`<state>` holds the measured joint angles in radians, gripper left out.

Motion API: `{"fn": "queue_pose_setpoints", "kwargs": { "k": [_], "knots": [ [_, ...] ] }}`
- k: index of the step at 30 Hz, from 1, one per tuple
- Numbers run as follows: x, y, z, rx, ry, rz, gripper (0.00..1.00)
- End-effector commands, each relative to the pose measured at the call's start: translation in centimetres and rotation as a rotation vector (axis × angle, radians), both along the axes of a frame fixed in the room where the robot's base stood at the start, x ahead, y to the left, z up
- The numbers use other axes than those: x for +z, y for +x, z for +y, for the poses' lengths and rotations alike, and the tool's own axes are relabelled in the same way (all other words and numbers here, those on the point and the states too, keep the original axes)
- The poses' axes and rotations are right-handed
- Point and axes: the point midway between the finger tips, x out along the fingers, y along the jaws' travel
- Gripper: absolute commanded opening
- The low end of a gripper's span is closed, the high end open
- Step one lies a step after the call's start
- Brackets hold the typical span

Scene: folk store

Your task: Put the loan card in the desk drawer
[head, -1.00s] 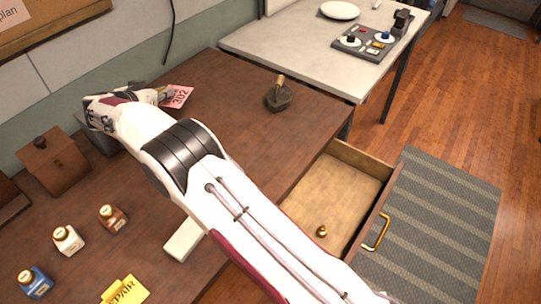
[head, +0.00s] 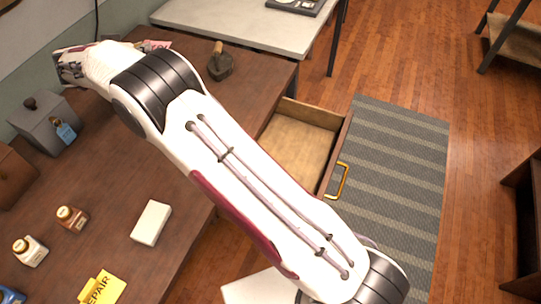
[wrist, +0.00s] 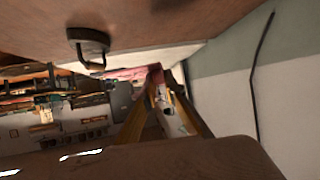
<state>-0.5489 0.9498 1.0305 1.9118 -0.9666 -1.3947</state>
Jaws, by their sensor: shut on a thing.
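The pink card (head: 157,45), with dark print on it, is at the far left end of the desk in the head view. I take it for the loan card. My gripper (wrist: 157,78) is shut on its edge in the wrist view, where the card (wrist: 128,73) shows beyond the fingertips. In the head view my forearm and wrist hide most of the gripper. The desk drawer (head: 300,145) stands open at the desk's right side, with a brass handle (head: 342,181) on its front. My arm hides the drawer's near part.
A dark tool with a wooden handle (head: 220,66) stands on the desk near the card. A grey box (head: 45,122) with a blue tag, small bottles (head: 71,218), a white block (head: 151,222) and a yellow REPAIR card (head: 102,288) lie left. A pale table (head: 250,28) stands behind.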

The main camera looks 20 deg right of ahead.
Motion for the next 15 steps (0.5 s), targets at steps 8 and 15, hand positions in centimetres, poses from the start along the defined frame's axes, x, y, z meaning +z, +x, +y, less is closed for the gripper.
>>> {"fn": "queue_pose_setpoints", "kwargs": {
  "k": [8, 15],
  "knots": [
    [0.1, -0.8, -6.3, -0.050, 0.000, 0.001, 0.00],
    [-0.2, -2.1, -11.4, -0.092, -0.001, 0.001, 0.00]
  ]
}}
